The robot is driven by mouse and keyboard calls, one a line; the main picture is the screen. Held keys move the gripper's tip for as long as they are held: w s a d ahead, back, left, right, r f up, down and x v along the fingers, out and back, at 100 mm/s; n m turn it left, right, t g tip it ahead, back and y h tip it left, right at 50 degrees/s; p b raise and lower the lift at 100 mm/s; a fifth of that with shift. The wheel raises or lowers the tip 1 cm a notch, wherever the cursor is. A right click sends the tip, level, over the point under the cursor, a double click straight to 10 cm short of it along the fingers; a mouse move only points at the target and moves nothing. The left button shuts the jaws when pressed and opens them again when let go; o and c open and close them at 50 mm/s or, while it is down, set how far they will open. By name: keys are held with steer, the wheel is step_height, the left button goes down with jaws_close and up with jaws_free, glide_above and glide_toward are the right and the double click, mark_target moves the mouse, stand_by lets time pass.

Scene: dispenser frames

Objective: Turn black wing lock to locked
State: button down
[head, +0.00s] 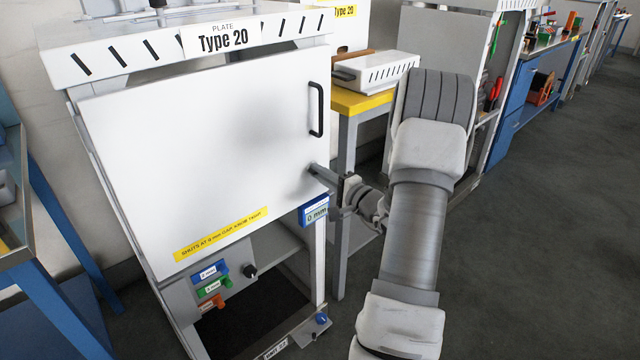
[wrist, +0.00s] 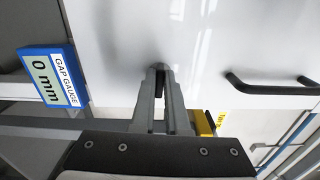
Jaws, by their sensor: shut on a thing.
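The white door (head: 205,145) of the Type 20 plate cabinet is closed or nearly so. My gripper (head: 318,170) reaches in from the right to the door's right edge, below the black bar handle (head: 317,108). In the wrist view my gripper (wrist: 160,72) is shut on the black wing lock (wrist: 160,82), a small dark piece between the fingertips against the door face. The fingers hide most of the lock, so its turn angle cannot be told. In the head view the lock is hidden at the fingertips.
A blue gap gauge (head: 315,211) reading 0 mm sits just below my gripper. A yellow label (head: 222,235) crosses the door's lower part. A round black knob (head: 250,271) and coloured tags (head: 210,287) are below the door. A yellow-topped table (head: 362,102) stands behind my arm.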

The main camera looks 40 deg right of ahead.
steer(key=shift+n+b, duration=0.4)
steer(key=shift+b, duration=0.1)
steer(key=c, duration=0.9)
jaws_free()
steer(key=s+p, duration=0.1)
steer(key=s, duration=0.4)
steer(key=s+d+p, duration=0.1)
steer(key=s, duration=1.1)
steer(key=shift+s+d+p, duration=0.2)
steer(key=shift+p, duration=0.2)
